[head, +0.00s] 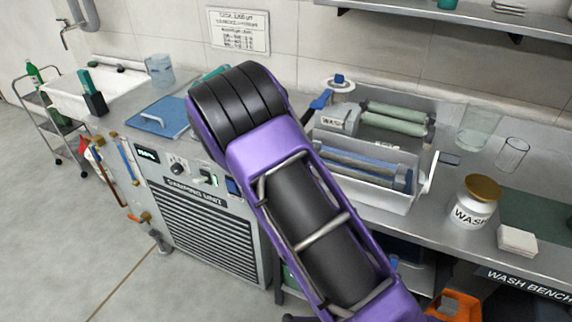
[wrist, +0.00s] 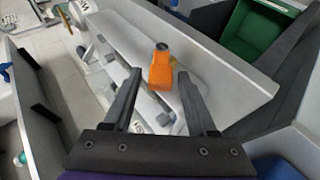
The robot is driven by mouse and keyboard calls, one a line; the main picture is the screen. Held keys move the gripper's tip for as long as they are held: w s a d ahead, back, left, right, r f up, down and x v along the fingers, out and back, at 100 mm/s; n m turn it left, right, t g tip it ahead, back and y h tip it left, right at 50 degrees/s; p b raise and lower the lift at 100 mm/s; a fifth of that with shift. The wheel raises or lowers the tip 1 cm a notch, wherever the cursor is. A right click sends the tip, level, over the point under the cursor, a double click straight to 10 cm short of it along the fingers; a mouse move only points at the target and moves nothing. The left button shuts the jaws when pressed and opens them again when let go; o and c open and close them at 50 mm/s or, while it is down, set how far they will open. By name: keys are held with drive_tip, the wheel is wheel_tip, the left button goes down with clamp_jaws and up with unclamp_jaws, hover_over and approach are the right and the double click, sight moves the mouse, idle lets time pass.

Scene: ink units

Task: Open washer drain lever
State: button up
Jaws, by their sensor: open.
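The washer (head: 372,195) is a metal tub with pale green and blue rollers on the bench, and has a white crank on its right side. My gripper (wrist: 160,74) is open in the wrist view, with its two dark fingers apart. An orange piece with a dark round end (wrist: 161,72) shows between and beyond the fingertips, beside a pale panel; it looks like a lever, but I cannot be sure. I cannot tell whether the fingers touch it. In the head view my purple arm hides my gripper and part of the washer front.
The wash bench (head: 460,225) carries a labelled jar (head: 475,205), glass beakers and a white stack. An orange container (head: 455,305) stands below it. A cabinet with a vent grille (head: 210,225) stands left. A green bin (wrist: 255,25) is upper right in the wrist view.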

drive_tip(key=v, duration=1.7)
drive_tip(key=shift+a+p, duration=0.15)
drive_tip(key=shift+p, duration=0.2)
drive_tip(key=shift+r, duration=0.1)
